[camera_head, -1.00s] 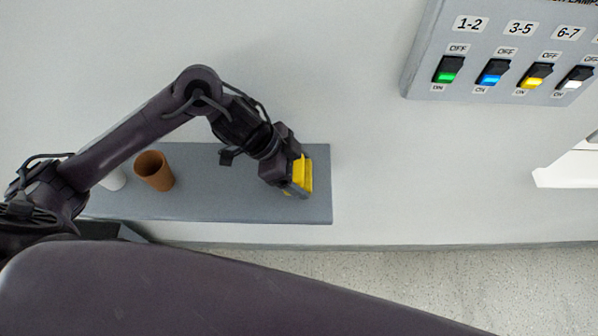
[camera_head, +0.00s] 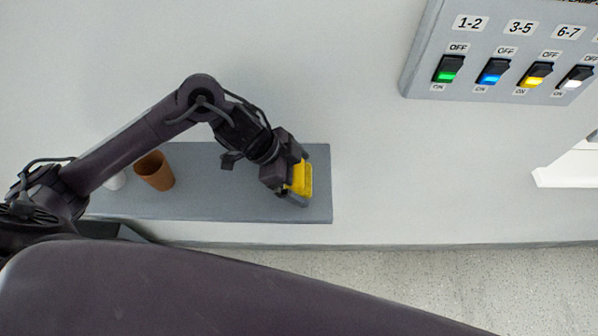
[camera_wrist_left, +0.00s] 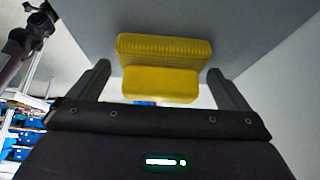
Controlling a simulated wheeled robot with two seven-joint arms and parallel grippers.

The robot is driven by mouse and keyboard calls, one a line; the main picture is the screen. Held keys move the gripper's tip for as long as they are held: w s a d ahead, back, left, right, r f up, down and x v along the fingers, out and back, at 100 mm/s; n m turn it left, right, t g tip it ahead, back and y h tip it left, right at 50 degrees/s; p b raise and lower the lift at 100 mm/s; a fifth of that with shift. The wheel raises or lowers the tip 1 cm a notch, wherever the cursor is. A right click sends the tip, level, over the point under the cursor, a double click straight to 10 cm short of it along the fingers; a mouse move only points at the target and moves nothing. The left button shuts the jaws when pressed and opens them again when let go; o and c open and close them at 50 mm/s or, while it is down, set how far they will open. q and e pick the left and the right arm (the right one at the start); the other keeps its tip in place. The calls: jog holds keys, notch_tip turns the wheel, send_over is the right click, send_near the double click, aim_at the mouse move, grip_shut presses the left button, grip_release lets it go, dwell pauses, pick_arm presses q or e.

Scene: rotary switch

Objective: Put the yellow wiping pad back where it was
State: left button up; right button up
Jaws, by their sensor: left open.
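The yellow wiping pad (camera_head: 303,178) is at the right end of the grey shelf (camera_head: 228,205) in the head view. In the left wrist view the pad (camera_wrist_left: 163,66) shows a ribbed wider part and a smooth narrower part nearer the gripper. My left gripper (camera_head: 300,183) is at the pad, and in the left wrist view its fingers (camera_wrist_left: 157,88) stand open on either side of the narrower part, with gaps to both sides. Whether the pad rests fully on the shelf is partly hidden by the gripper in the head view. My right gripper is not seen.
A brown cup (camera_head: 154,171) and a white object (camera_head: 115,180), partly behind my arm, stand on the shelf's left part. A grey panel with lit switches (camera_head: 515,50) is on the wall at upper right. A white ledge (camera_head: 570,170) juts in at the right edge.

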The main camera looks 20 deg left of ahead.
pick_arm(q)
jog(key=b+v, duration=0.1)
jog(key=v, duration=1.1)
jog(key=shift+r, duration=0.15)
